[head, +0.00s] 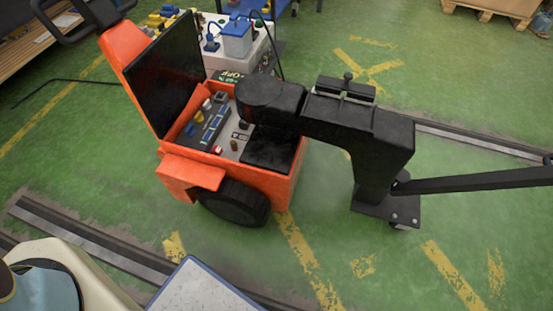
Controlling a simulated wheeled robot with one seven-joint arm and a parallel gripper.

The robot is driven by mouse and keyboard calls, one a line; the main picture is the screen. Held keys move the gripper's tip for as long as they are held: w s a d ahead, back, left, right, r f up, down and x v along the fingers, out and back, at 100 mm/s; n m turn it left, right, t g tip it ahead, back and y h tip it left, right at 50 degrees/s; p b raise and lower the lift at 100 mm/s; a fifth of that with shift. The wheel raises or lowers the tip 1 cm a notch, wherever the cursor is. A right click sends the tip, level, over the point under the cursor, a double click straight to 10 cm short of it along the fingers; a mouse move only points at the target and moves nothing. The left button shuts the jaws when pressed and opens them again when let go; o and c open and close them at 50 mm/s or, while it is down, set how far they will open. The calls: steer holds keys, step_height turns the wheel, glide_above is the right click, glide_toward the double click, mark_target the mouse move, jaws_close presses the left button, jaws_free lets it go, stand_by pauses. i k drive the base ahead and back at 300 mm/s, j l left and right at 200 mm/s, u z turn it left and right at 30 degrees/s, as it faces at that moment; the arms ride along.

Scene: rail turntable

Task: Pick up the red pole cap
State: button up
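An orange cart (180,172) stands in the middle left with its black lid (165,75) raised. Inside its open bay are a dark battery-like block, wiring and small parts (208,125). A very small red and white piece (217,150) lies near the front of the bay. It may be the red pole cap, but it is too small to tell. The black arm of the cart hides part of the bay's right side. My gripper is not in view.
A white cabinet with a blue-lidded box (237,38) stands behind the cart. A black drawbar (470,181) reaches to the right from a black upright. A white board with a blue edge (205,288) is at the bottom. Rails cross the green floor, which is clear at front right.

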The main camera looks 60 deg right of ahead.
mark_target(217, 150)
steer(key=k+j+z, duration=0.2)
steer(key=z, duration=0.25)
steer(key=k+j+z, duration=0.1)
steer(key=k+z, duration=0.45)
steer(key=z, duration=0.3)
steer(key=k+l+z, duration=0.1)
steer(key=k, duration=0.4)
steer(key=k+l+z, duration=0.1)
steer(key=k, duration=0.35)
steer(key=i+l+u, duration=0.1)
steer(key=u, duration=0.65)
steer(key=i+l+u, duration=0.8)
steer(key=l, duration=0.25)
steer(key=i+l, duration=0.15)
steer(key=l, duration=0.2)
steer(key=i+l, duration=0.2)
steer(key=l, duration=0.2)
steer(key=i+l+u, duration=0.1)
steer(key=l, duration=0.25)
